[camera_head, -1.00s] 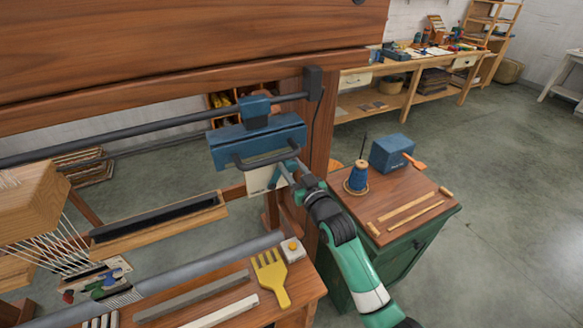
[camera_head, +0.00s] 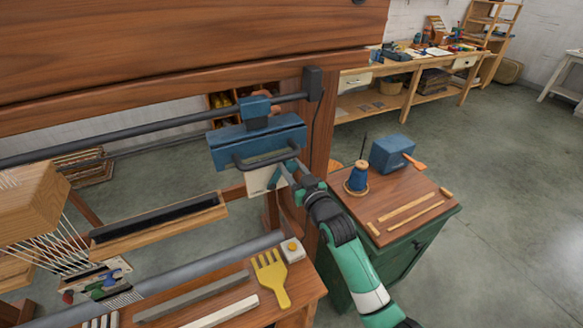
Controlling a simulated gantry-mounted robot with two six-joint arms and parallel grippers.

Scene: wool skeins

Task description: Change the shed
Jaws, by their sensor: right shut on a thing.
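A blue carriage (camera_head: 258,143) hangs from a dark rail (camera_head: 165,128) on the wooden loom, with a dark bar handle (camera_head: 268,160) on its front. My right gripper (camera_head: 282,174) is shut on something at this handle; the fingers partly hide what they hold. A white plate (camera_head: 259,180) shows below the carriage, behind the fingers. White warp threads (camera_head: 52,250) run below a wooden block (camera_head: 30,203) at the left. My left gripper is not in view.
A yellow comb (camera_head: 270,277), a small box with an orange button (camera_head: 292,250) and flat bars (camera_head: 195,297) lie on the front bench. A green cabinet (camera_head: 400,262) at the right bears a blue thread cone (camera_head: 358,178) and a blue box (camera_head: 392,153).

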